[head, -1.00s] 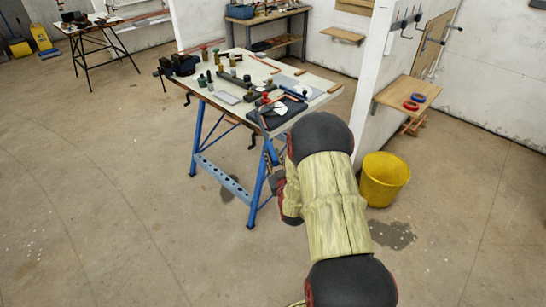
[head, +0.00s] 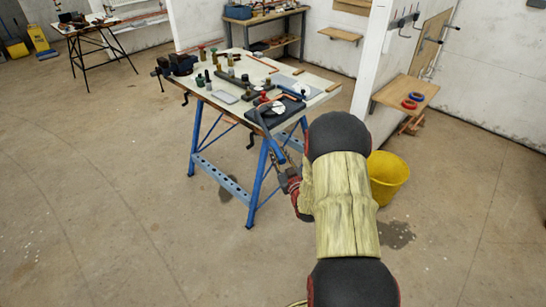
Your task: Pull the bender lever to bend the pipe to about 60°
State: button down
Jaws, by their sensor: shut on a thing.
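The pipe bender (head: 281,117) sits on a dark base plate at the near right corner of the workbench, with a pale round former (head: 276,107) and a red part on top. Its grey lever (head: 263,123) reaches over the bench's front edge and down to a blue handle (head: 274,147). My gripper (head: 281,161) is shut on the lever's handle end, partly hidden by my own arm. A copper pipe (head: 289,96) shows at the bender; its bend angle is too small to read.
The workbench (head: 318,84) has blue legs and holds several fittings, tools and a vice (head: 180,64). A yellow bucket (head: 388,178) stands right of my arm. A wall shelf (head: 405,92) is beyond it.

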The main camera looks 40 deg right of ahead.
jog(key=shift+s+d, duration=0.35)
jog(key=shift+d, duration=0.25)
jog(key=c, duration=1.6)
grip_release()
jog(key=shift+s+f, duration=0.1)
jog(key=shift+o, duration=0.2)
jog(key=v, duration=1.1)
jog(key=shift+s, duration=0.45)
jog(key=shift+c, duration=0.3)
